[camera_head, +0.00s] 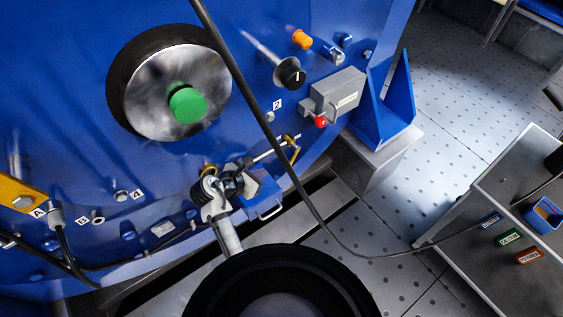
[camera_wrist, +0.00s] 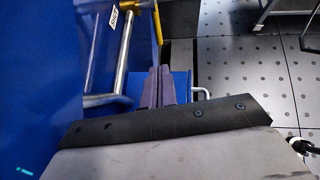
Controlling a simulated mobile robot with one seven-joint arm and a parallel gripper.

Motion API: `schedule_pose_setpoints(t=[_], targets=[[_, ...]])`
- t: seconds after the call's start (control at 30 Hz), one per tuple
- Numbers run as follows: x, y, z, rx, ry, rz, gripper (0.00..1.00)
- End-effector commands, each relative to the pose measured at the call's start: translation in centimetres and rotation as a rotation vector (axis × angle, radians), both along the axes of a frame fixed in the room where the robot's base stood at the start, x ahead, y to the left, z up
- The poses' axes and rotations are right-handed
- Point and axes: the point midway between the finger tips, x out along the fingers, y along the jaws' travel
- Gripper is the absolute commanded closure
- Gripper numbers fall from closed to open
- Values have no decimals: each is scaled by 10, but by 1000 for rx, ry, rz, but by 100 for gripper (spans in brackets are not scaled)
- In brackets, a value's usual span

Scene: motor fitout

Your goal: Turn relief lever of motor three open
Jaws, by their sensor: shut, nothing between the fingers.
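A silver rod lever (camera_wrist: 124,50) with a bent lower end runs along the blue motor body (camera_wrist: 45,70) in the wrist view. A white tag reading SHUT (camera_wrist: 114,15) is beside its upper part. In the head view a thin silver rod (camera_head: 268,153) near a yellow bracket (camera_head: 293,153) looks like the same lever. My gripper (camera_wrist: 160,70) is shut and empty, its fingers just right of the lever's bent end. Whether they touch it I cannot tell. In the head view my gripper (camera_head: 246,168) is partly hidden by my wrist.
A blue box (camera_head: 262,190) with a wire handle (camera_head: 270,213) is below my gripper. A black cable (camera_head: 262,120) hangs across the head view. A grey box with a red knob (camera_head: 320,122) is upper right. A grey cabinet (camera_head: 500,200) stands right, with open perforated floor (camera_head: 450,130) between.

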Motion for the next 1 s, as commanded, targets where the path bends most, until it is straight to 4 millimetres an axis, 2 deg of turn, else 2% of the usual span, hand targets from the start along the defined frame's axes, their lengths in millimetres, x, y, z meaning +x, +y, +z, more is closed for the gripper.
schedule_pose_setpoints(t=[0.17, 0.67, 0.8, 1.0], targets=[[6, -6, -2, 0, 19, 7, 100], [64, -59, -60, -1, 18, 5, 100], [79, -71, -66, 2, 16, 7, 100], [88, -79, -71, 1, 15, 9, 100]])
